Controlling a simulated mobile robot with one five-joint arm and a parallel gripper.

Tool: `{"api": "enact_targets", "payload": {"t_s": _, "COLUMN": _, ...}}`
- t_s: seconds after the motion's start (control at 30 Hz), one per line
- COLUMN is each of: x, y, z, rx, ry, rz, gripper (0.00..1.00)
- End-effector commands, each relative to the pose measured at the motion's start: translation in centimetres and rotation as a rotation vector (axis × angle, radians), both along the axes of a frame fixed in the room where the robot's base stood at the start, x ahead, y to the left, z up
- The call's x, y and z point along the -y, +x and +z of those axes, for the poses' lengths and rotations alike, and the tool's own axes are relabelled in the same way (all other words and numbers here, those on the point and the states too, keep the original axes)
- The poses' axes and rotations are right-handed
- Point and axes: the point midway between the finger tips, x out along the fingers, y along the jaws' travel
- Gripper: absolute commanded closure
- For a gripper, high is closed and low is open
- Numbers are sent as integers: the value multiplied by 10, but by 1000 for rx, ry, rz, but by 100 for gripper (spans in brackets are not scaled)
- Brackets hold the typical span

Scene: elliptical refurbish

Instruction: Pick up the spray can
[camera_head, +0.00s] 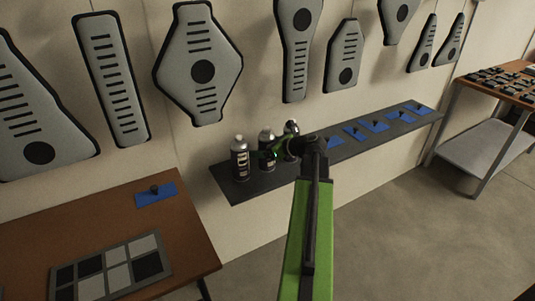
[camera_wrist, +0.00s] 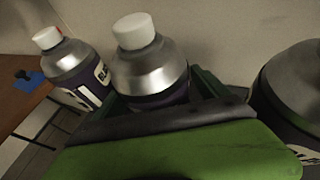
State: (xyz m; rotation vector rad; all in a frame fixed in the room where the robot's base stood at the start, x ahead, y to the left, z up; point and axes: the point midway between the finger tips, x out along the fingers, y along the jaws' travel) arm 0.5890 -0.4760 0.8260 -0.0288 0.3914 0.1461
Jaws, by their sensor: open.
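Several silver-topped spray cans with dark labels stand upright in a row on the dark wall shelf (camera_head: 238,187): a left can (camera_head: 240,160), a middle can (camera_head: 265,137) and a right can (camera_head: 291,128). My gripper (camera_head: 279,150) reaches over the shelf at the middle can and partly hides it and the right can. In the wrist view, the middle can (camera_wrist: 149,65) with a white cap stands between my open dark green fingers (camera_wrist: 165,92). Its lower part is hidden; contact cannot be told. The left can (camera_wrist: 72,70) and the right can (camera_wrist: 292,88) stand on either side.
Blue mats (camera_head: 355,133) with small parts lie farther right along the shelf. A brown table (camera_head: 190,222) with a panel grid (camera_head: 110,268) and a blue mat (camera_head: 155,197) is at left. Grey panels (camera_head: 198,62) hang above. A workbench (camera_head: 512,92) stands far right.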

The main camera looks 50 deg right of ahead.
Motion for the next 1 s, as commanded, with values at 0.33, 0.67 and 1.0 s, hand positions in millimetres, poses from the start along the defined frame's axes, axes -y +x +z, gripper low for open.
{"api": "enact_targets", "payload": {"t_s": 0.33, "x": 0, "y": -1, "z": 0, "rx": 0, "ry": 0, "rz": 0, "gripper": 57}}
{"api": "enact_targets", "payload": {"t_s": 0.67, "x": 1, "y": -1, "z": 0, "rx": 0, "ry": 0, "rz": 0, "gripper": 89}}
{"api": "enact_targets", "payload": {"t_s": 1.0, "x": -4, "y": 0, "z": 16, "rx": 0, "ry": 0, "rz": 4, "gripper": 89}}
